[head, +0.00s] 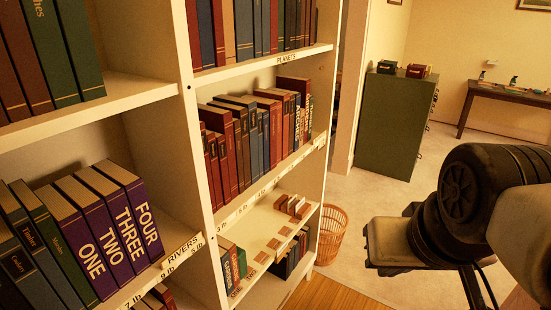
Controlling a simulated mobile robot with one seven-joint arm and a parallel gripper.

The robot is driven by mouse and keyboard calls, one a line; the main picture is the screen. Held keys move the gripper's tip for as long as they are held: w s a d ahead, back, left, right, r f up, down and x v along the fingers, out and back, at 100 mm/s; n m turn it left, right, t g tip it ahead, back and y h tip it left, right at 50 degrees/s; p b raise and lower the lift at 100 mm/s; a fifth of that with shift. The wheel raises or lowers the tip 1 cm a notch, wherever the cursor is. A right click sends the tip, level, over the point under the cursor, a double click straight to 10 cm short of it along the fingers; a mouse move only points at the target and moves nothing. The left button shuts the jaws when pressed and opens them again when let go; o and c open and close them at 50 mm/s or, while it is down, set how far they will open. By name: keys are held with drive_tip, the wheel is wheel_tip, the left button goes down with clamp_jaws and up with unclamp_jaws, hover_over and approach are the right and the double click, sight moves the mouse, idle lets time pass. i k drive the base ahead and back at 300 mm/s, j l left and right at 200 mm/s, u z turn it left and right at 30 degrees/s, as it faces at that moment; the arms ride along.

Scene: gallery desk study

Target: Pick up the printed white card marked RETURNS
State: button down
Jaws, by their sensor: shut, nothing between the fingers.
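I cannot make out a white card marked RETURNS anywhere in the head view. Part of my arm (470,205) reaches in from the right, with a black ribbed joint and pale links. I cannot make out my gripper's fingers. The arm hangs in front of the pale floor, well right of the bookcase (187,90). White label strips run along the shelf edges. One label reads RIVERS (182,250) and another PLANETS (287,59).
Purple books (110,235) marked ONE to FOUR stand at lower left. A lower shelf holds small brown blocks (292,207) and flat brown squares. A wicker basket (331,235) stands beside the bookcase. Behind are a green cabinet (390,125) and a dark table (507,94). Open floor lies between.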

sight(281, 248)
drive_tip(key=i+l+z, duration=0.25)
drive_tip(key=i+z, duration=0.2)
drive_tip(key=i+u, duration=0.1)
drive_tip(key=u, duration=0.75)
drive_tip(key=i+l+u, duration=0.1)
drive_tip(key=u, duration=0.3)
drive_tip(key=i+l+u, duration=0.1)
drive_tip(key=u, duration=0.3)
drive_tip(key=l+u, duration=0.1)
drive_tip(key=u, duration=0.35)
drive_tip(key=i+l+u, duration=0.1)
drive_tip(key=u, duration=0.3)
